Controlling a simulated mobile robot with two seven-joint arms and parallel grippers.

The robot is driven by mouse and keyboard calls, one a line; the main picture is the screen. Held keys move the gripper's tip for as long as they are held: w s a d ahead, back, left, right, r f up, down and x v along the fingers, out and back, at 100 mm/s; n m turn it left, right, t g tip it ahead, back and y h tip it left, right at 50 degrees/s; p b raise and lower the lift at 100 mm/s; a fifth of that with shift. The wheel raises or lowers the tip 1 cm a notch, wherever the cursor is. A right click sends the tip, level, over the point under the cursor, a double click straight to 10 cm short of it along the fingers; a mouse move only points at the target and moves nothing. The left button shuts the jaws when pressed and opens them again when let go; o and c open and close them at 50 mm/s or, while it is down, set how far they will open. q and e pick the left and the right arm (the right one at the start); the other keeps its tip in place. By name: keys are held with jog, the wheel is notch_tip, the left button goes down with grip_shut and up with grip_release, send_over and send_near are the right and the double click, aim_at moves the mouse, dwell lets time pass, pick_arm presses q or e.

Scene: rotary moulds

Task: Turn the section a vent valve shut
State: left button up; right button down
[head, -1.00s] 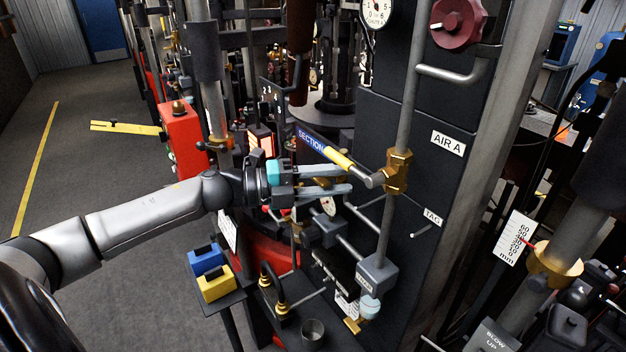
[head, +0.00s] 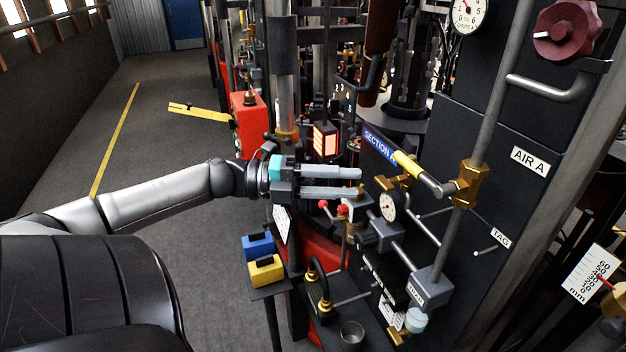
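A brass valve (head: 470,184) sits on the upright grey pipe below the AIR A plate. Its lever with a yellow sleeve (head: 408,166) points up and to the left, across the pipe, beside the blue SECTION A sign (head: 380,142). I cannot read the word vent on any part, so I cannot confirm that this is the vent valve. My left gripper (head: 362,182) is open, with a narrow gap between its fingers and nothing visible in it. Its fingertips are left of and slightly below the lever, and look apart from it. My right gripper is out of view.
A pressure gauge (head: 388,206) and red-knobbed fittings (head: 343,210) lie close below my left fingers. A red box (head: 249,125) stands behind my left arm. The floor at left is clear.

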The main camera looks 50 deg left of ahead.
pick_arm(q)
jog(key=shift+v, duration=2.5)
